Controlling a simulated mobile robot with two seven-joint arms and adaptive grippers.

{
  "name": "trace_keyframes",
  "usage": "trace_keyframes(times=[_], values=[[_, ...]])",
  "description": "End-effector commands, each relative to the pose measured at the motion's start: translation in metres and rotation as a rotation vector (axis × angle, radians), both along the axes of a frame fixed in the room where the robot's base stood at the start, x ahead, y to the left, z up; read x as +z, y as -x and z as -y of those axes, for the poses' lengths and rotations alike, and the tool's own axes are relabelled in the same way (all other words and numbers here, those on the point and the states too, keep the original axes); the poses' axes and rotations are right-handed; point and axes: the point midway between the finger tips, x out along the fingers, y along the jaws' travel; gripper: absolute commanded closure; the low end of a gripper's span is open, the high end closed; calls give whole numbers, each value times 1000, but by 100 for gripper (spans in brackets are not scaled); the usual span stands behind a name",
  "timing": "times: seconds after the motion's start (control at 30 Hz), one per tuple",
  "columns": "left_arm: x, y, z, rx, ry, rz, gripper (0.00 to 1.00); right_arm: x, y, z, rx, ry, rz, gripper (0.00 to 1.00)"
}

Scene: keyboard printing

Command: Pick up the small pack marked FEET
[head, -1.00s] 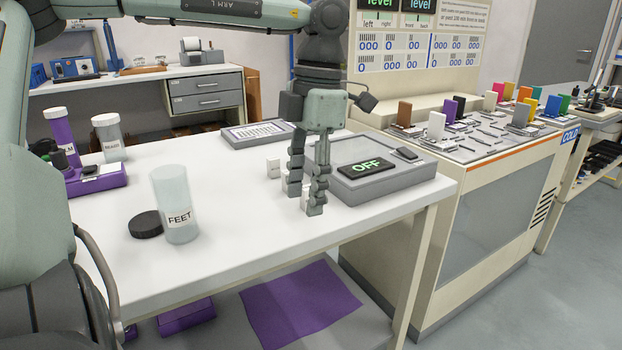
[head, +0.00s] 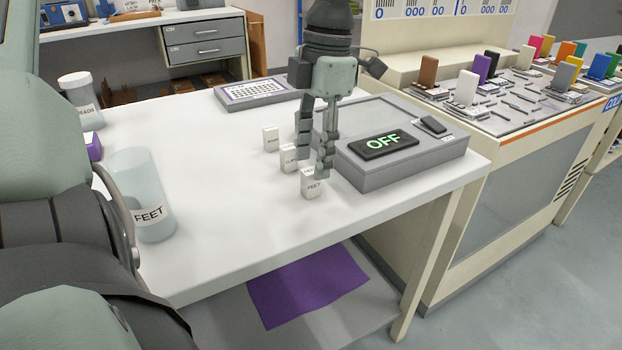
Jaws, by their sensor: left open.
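The small white pack marked FEET (head: 312,187) stands upright on the white table near its front edge. My left gripper (head: 314,171) points straight down with its fingers apart, at the top of this pack. The fingers cover part of the pack's upper edge, and I cannot tell whether they touch it. Two similar white packs stand in a row behind it: a middle one (head: 288,160), partly beside the fingers, and a back one (head: 270,140). My right gripper is not in view.
A grey scale-like box reading OFF (head: 375,175) stands close to the right of the gripper. A clear jar labelled FEET (head: 150,222) stands at the left, partly behind my arm. A keyboard-like tray (head: 254,92) lies behind. The table's middle left is clear.

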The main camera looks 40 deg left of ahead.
Motion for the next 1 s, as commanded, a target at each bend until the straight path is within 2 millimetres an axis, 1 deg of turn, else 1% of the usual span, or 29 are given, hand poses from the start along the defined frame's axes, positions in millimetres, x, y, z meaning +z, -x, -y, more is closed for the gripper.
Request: trace_keyframes(times=[0.1,0.23,0.33,0.5,0.53,0.87,1.0], values=[[-19,4,0,-1,3,-5,57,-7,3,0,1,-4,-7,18],[-34,5,0,-1,1,-3,57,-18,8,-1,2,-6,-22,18],[-39,5,-1,-1,0,0,57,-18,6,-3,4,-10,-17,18],[-39,5,-1,0,-1,0,57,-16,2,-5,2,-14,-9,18],[-39,5,-1,0,-1,0,58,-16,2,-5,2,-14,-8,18],[-38,5,-1,0,-1,0,99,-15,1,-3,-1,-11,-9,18],[-38,5,-1,0,-1,0,100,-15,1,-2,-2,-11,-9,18]])
